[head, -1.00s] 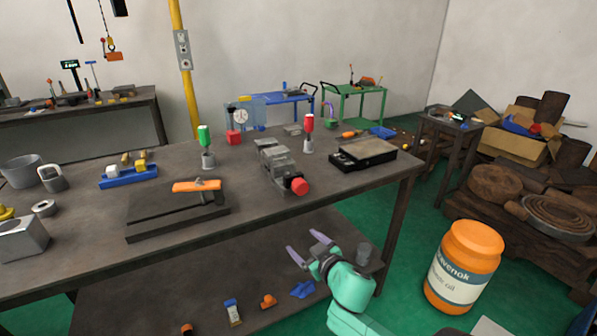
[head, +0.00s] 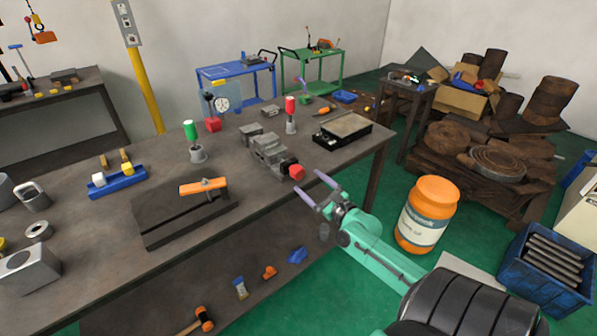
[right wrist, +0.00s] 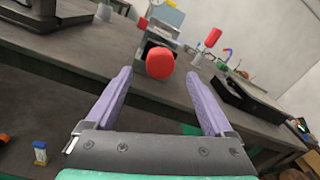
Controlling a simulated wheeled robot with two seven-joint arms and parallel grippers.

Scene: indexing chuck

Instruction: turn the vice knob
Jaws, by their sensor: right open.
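The vice (head: 267,152) is a grey metal block on the workbench near its front edge. Its red knob (head: 292,171) faces the front edge and shows in the right wrist view (right wrist: 160,63) beyond and between the fingertips. My right gripper (head: 316,191) is open, with two purple fingers, in front of the bench edge and close to the knob. It is empty, and the fingers are apart from the knob in the right wrist view (right wrist: 159,80). My left gripper is not in view.
On the workbench (head: 100,222), a dark plate with an orange-handled tool (head: 203,186) lies left of the vice. A black tray (head: 343,140) lies right of it. Red (head: 290,115) and green (head: 191,142) bottles stand behind. An orange drum (head: 427,214) stands on the floor at right.

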